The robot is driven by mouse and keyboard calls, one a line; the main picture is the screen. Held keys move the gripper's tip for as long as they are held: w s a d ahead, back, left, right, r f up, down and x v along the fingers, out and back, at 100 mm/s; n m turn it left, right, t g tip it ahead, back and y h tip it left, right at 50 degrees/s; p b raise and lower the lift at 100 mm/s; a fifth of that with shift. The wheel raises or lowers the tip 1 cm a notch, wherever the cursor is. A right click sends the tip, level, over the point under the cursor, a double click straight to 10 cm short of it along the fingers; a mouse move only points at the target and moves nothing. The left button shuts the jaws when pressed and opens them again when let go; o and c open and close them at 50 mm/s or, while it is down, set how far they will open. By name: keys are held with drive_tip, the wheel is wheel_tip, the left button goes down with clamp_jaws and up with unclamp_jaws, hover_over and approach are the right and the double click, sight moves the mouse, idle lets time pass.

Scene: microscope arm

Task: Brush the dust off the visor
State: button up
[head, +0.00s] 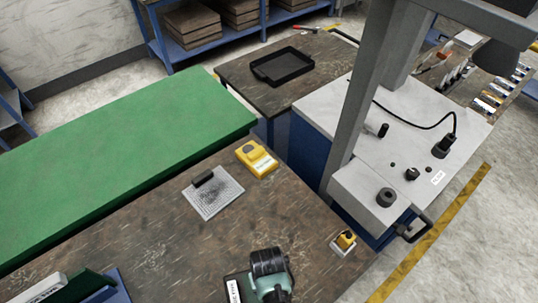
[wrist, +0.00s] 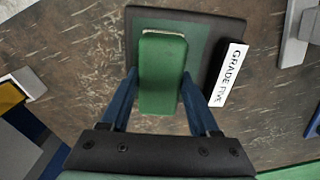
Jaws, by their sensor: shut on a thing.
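My gripper (wrist: 160,76) has its two blue fingers shut on a green block (wrist: 163,85) with a pale strip at its far end, perhaps the brush. Behind it is a dark stand (wrist: 212,45) with a green face and a "GRADE FIVE" label; I cannot tell whether block and stand touch. In the head view my wrist (head: 268,262) is at the bottom, hiding the fingers and block. A clear plate covered in grey specks (head: 207,199), likely the dusty visor, lies on the brown bench, beyond and left of my wrist. A black piece (head: 203,179) stands at its far edge.
A yellow labelled box (head: 257,158) lies beyond the plate. A small yellow item on a white base (head: 345,240) is right of my wrist. A green surface (head: 110,165) borders the bench. Bench between wrist and plate is clear.

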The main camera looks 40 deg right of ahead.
drive_tip(key=shift+w+d+b, duration=0.35)
drive_tip(key=shift+w+b, duration=0.15)
drive_tip(key=shift+w, duration=0.4)
drive_tip(key=shift+s+a+f+p, duration=0.1)
drive_tip(key=shift+s+a+p, duration=0.1)
drive_tip(key=shift+s+p, duration=0.25)
drive_tip(key=shift+s+a+f+p, duration=0.1)
drive_tip(key=shift+s+a+p, duration=0.1)
drive_tip(key=shift+s, duration=0.4)
drive_tip(key=shift+s, duration=0.1)
drive_tip(key=shift+s+a+r+p, duration=0.1)
drive_tip(key=shift+s+a+p, duration=0.1)
drive_tip(key=shift+s+p, duration=0.25)
drive_tip(key=shift+s+a+p, duration=0.2)
drive_tip(key=shift+s+p, duration=0.1)
drive_tip(key=shift+s, duration=0.15)
drive_tip(key=shift+w, duration=0.1)
